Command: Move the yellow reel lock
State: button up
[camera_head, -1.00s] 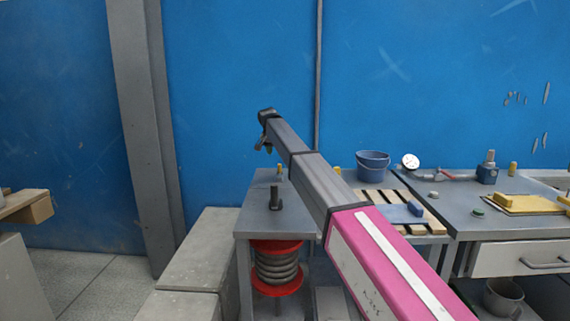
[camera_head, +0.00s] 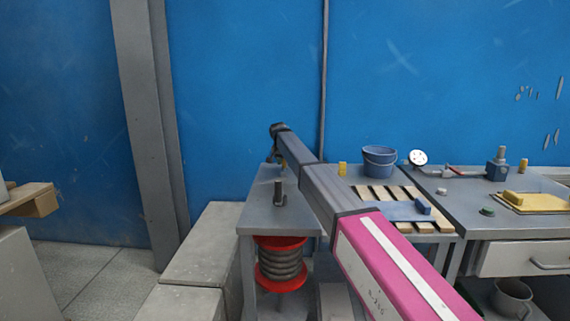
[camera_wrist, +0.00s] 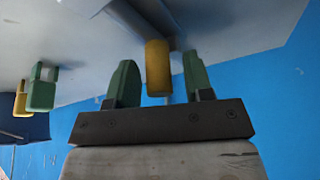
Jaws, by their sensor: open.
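My gripper (camera_wrist: 158,82) is open, with a green finger on each side of a yellow cylinder (camera_wrist: 158,68). Gaps show on both sides, so the fingers look clear of it. In the head view my gripper (camera_head: 278,155) is small, above the far end of the narrow grey table (camera_head: 256,218). A yellow padlock-shaped piece (camera_wrist: 22,98) stands at the left of the wrist view, beside a green one (camera_wrist: 42,90). A yellow piece (camera_head: 342,169) also shows on the back table. I cannot tell which yellow piece is the reel lock.
A dark upright post (camera_head: 280,193) stands on the narrow table, above a red hose reel (camera_head: 281,264). A blue bucket (camera_head: 379,161), a slatted rack (camera_head: 378,195) and a workbench (camera_head: 460,212) are to the right. Concrete blocks (camera_head: 203,245) stand left.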

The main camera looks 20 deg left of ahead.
aim_at(284, 171)
jog(key=shift+w+f, duration=0.1)
jog(key=shift+f, duration=0.1)
grip_shut()
jog(key=shift+s+d, duration=0.2)
jog(key=shift+s, duration=0.7)
jog(key=shift+s+d, duration=0.25)
jog(key=shift+s, duration=0.7)
jog(key=shift+s+d, duration=0.2)
jog(key=shift+s, duration=0.7)
grip_release()
jog(key=v, duration=1)
jog(key=shift+s+r, duration=0.2)
jog(key=shift+r, duration=0.15)
